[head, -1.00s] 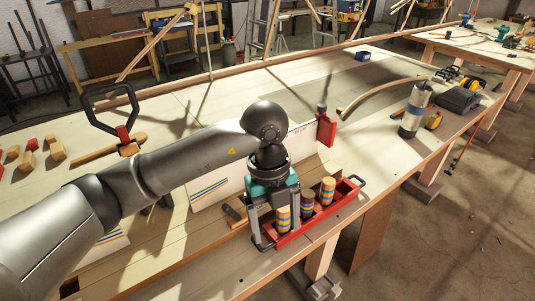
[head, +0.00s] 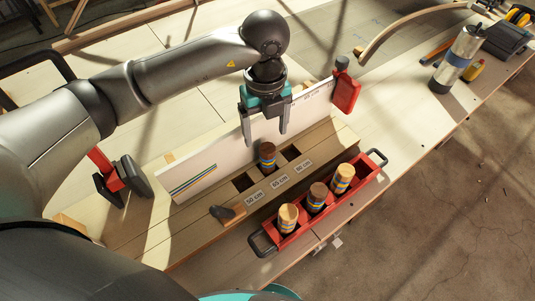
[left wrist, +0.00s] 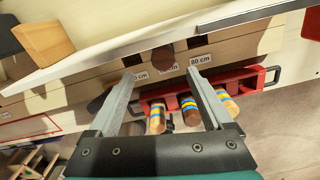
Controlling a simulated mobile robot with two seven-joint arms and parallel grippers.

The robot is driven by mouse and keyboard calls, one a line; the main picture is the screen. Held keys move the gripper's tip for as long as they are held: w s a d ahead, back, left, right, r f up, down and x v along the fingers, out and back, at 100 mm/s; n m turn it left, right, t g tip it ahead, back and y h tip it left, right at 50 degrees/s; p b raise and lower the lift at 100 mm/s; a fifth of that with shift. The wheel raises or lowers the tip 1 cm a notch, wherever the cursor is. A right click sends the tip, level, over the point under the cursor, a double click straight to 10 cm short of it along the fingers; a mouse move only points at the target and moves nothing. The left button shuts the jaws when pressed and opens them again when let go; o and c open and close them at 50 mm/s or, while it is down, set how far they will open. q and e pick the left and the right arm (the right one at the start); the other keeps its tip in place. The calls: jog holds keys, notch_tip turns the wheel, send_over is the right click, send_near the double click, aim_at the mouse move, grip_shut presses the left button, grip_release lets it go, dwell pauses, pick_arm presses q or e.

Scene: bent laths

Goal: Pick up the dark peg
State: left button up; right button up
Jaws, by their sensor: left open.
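A dark brown peg (head: 267,155) with coloured bands stands in the middle hole of the wooden board (head: 135,222), by the 65 cm label. In the left wrist view its dark top (left wrist: 163,56) shows beyond and between my fingertips. Another dark peg (head: 317,196) stands in the middle of the red tray (head: 262,238), between a light peg (head: 287,217) and another light peg (head: 342,178). My left gripper (head: 266,138) is open and empty, above and just behind the peg in the board. My right gripper is not in view.
A white upright panel (head: 200,174) runs behind the holes, with a red clamp (head: 346,90) at its right end. A dark-handled tool (head: 228,214) lies on the board. A bottle (head: 456,60) and a bent lath (head: 405,28) are at upper right.

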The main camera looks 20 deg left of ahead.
aim_at(268, 156)
pick_arm(q)
jog(key=f, duration=1.1)
jog(key=shift+w+d, duration=0.1)
jog(key=shift+w, duration=0.2)
grip_shut()
